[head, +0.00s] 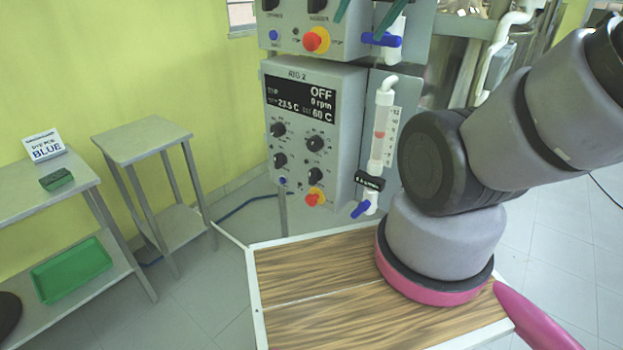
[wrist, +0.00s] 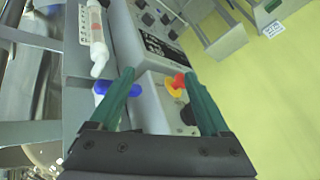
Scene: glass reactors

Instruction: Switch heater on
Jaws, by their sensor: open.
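The RIG 2 control box (head: 345,150) stands in the middle of the head view. Its black display (head: 301,96) reads OFF, 0 rpm, 23.5 C and 60 C. A second control box (head: 290,45) above has a knob labelled HEATER (head: 319,5). The green fingers of my gripper (head: 368,10) (wrist: 160,85) are open and empty by this upper box; its red knob (wrist: 177,82) shows between them in the wrist view.
Blue valve handles (head: 382,40) (head: 361,209) stick out beside the boxes, near a glass tube (head: 382,135). A grey table (head: 140,140) and a shelf with a green tray (head: 72,268) stand left. Floor between them and the boxes is mostly clear.

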